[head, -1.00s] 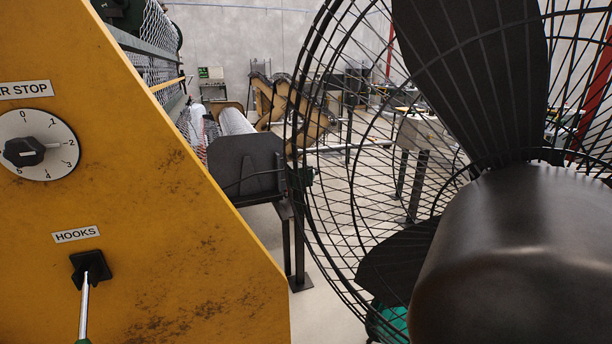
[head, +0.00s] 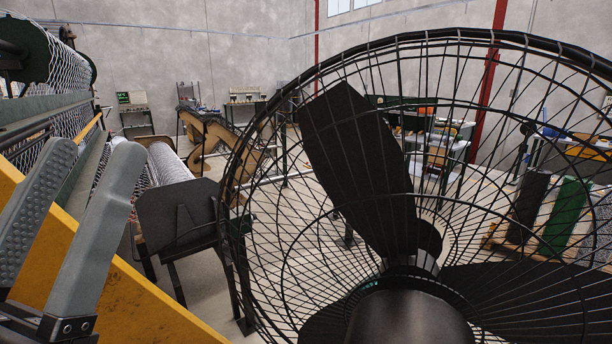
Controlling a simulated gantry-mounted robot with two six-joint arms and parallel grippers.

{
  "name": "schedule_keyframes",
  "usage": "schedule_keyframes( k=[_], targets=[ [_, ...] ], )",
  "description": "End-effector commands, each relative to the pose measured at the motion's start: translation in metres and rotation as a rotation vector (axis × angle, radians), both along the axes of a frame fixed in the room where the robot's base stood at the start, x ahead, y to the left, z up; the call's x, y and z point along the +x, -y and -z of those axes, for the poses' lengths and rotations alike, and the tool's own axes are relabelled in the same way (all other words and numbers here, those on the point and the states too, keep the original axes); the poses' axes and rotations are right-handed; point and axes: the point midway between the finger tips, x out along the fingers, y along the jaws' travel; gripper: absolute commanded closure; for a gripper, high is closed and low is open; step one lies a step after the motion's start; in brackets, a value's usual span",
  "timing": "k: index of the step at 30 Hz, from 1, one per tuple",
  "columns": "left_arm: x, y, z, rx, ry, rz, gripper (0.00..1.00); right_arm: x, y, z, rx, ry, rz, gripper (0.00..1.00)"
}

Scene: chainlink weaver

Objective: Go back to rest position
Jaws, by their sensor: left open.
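My left gripper (head: 86,190) is at the left edge of the head view, with its two grey fingers pointing up and apart. It is open, and nothing shows between the fingers. It is in front of the yellow panel (head: 140,300) of the weaving machine, and hides part of it. My right gripper is not in view.
A large black caged fan (head: 402,315) fills the centre and right, close to me. The machine's chainlink mesh (head: 72,118) and a mesh roll (head: 165,165) are at left. Green (head: 566,215) and dark rolls (head: 528,205) stand behind the fan at right. Grey floor shows beyond.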

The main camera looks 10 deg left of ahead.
Motion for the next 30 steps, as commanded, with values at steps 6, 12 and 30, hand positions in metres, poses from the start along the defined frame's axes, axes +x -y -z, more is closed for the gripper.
schedule_keyframes(
  k=[6, 12, 30],
  targets=[
    [-0.001, -0.001, -0.104, -0.012, 0.004, 0.007, 0.34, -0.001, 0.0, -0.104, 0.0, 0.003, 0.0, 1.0],
    [-0.001, -0.001, -0.2, -0.014, 0.005, 0.007, 0.34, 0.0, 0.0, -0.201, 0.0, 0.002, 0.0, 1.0],
    [-0.001, -0.002, -0.383, -0.014, 0.005, 0.006, 0.34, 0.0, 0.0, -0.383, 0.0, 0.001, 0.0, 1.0]
  ],
)
